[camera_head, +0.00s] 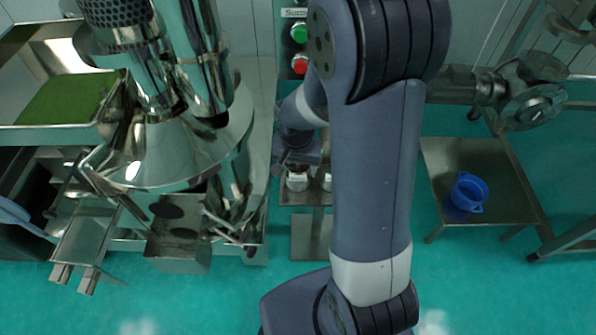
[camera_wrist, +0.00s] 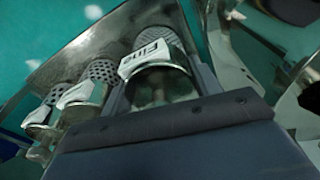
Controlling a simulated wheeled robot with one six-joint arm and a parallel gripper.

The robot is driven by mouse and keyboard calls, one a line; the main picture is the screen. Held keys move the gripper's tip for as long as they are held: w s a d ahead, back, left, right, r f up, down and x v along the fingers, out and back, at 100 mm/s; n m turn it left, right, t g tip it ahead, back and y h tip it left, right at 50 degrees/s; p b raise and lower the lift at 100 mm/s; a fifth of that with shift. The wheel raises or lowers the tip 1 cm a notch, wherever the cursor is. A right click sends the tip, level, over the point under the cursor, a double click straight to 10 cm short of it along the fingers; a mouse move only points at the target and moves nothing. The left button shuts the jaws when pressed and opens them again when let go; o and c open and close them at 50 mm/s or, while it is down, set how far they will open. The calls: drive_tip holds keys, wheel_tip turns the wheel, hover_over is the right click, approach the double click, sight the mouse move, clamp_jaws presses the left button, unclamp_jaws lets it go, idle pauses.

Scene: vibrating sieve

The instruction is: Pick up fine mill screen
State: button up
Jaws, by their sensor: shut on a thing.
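The fine mill screen (camera_wrist: 163,82) is a shiny metal cup-like piece with a perforated grey face and a white label reading "Fine". In the wrist view it sits between the two fingers of my gripper (camera_wrist: 162,76), which is shut on it. It is still at the end of the row on the metal stand, and I cannot tell whether it is lifted. In the head view my gripper (camera_head: 299,160) is over the small stand, partly hidden by my arm. Two light screens (camera_head: 297,181) show below it.
Two similar screens (camera_wrist: 82,95) with coarser holes stand close by on the left on the metal shelf (camera_wrist: 95,50). A large steel sieve machine (camera_head: 175,150) fills the left. A blue pot (camera_head: 468,190) stands on a low table (camera_head: 500,165) at right. Green and red buttons (camera_head: 299,48) are behind.

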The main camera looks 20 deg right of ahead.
drive_tip(key=c, duration=0.4)
drive_tip(key=shift+c, duration=0.2)
drive_tip(key=shift+r, duration=0.15)
